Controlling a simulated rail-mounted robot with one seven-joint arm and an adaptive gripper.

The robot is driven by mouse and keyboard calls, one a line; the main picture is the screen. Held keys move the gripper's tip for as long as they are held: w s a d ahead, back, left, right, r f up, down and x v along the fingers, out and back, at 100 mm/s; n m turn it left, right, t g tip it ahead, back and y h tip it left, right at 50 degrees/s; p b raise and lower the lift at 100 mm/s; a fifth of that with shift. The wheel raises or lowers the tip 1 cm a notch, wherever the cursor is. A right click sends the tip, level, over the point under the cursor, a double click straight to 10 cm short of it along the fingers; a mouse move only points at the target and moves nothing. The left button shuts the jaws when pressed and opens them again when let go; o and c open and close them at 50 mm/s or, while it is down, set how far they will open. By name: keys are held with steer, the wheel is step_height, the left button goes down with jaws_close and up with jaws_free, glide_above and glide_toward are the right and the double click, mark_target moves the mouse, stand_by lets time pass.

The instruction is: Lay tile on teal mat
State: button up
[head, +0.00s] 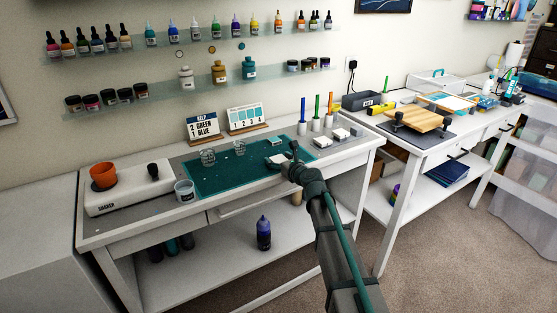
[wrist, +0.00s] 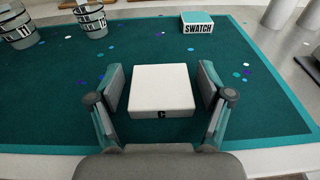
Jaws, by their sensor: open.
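A white square tile (wrist: 162,92) marked "C" lies flat on the teal mat (wrist: 60,110) in the wrist view. My gripper (wrist: 160,78) is open, with one finger on each side of the tile and a visible gap on both sides. In the head view my gripper (head: 290,160) is over the right part of the teal mat (head: 215,178) and the tile (head: 275,158) shows just left of it.
A teal-topped block marked "SWATCH" (wrist: 197,23) sits at the mat's back edge. Clear cups (wrist: 91,20) stand at the back left. A shaker machine (head: 125,192) with an orange cup (head: 103,176) is left of the mat. More white tiles (head: 321,142) lie to the right.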

steer(key=shift+r, duration=0.15)
steer(key=v, duration=1.2)
steer(key=s+d+f+n+g+h, duration=0.1)
steer(key=s+d+f+n+g, duration=0.15)
steer(key=s+f+n, duration=0.8)
steer(key=s+d+f+m+g+h, duration=0.15)
steer(key=s+f+g, duration=0.3)
steer(key=f, duration=1.25)
steer(key=s+d+f+n+g+h, duration=0.1)
steer(key=s+d+f+n+g, duration=0.2)
steer(key=s+f+n, duration=0.7)
steer(key=s+d+f+n+g+h, duration=0.2)
steer(key=s+d+f+n+g, duration=0.1)
steer(key=s, duration=0.8)
steer(key=s+d+f+n+g+h, duration=0.1)
steer(key=s+d+f+n+g, duration=0.2)
steer(key=s+d+f, duration=0.2)
steer(key=s+d+f+n+g+h, duration=0.2)
steer(key=s+d+f+n+g, duration=0.2)
steer(key=s+f, duration=0.5)
steer(key=s, duration=0.8)
steer(key=shift+s+h, duration=0.2)
steer(key=shift+h, duration=0.15)
